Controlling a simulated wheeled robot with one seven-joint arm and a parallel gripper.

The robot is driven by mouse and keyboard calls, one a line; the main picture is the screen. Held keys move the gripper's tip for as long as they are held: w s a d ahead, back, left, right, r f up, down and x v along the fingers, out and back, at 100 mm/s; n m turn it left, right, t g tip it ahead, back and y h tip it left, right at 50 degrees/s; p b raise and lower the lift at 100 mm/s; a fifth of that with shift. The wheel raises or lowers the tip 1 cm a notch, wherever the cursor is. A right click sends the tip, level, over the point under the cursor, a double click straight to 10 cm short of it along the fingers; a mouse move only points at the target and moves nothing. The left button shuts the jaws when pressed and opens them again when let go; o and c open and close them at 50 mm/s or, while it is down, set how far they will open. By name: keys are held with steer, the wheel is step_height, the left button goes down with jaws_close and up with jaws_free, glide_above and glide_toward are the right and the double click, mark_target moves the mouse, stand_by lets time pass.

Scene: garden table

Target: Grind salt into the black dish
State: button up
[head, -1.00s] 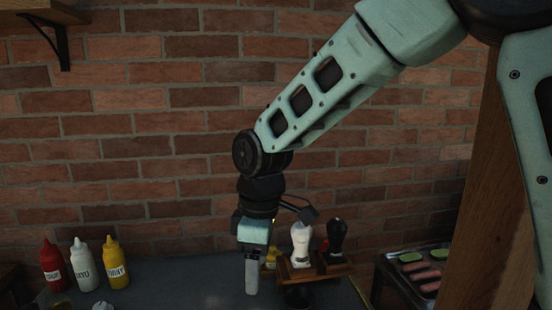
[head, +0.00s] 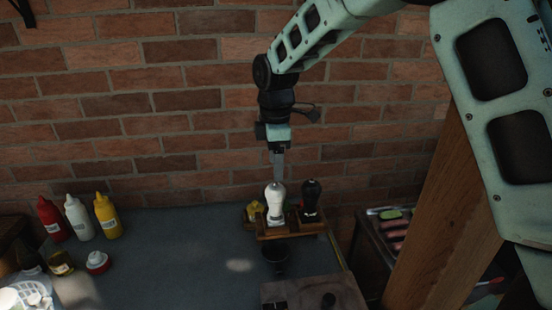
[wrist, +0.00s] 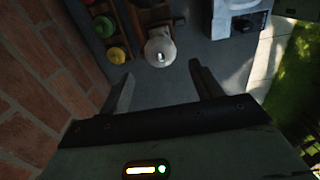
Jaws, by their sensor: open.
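A white grinder (head: 275,207) stands upright in a wooden rack (head: 292,230), beside a black grinder (head: 311,203). My gripper (head: 279,172) points down just above the white grinder, close to its top. In the wrist view my gripper (wrist: 163,88) is open, its fingers apart and empty. The white grinder (wrist: 160,50) shows there from above, a little beyond the fingertips. A dark round dish (head: 275,262), likely the black dish, sits in front of the rack; its inside is too dark to read.
Red, white and yellow squeeze bottles (head: 80,218) stand at the left of the grey table (head: 180,250). A brick wall (head: 150,110) rises behind. A wooden board (head: 315,292) lies in front; a grill with food (head: 392,230) and a wooden post (head: 440,210) are at the right.

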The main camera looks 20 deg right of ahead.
mark_target(276, 186)
steer(key=shift+f+b, duration=2.3)
steer(key=shift+f, duration=1.6)
steer(key=c, duration=0.9)
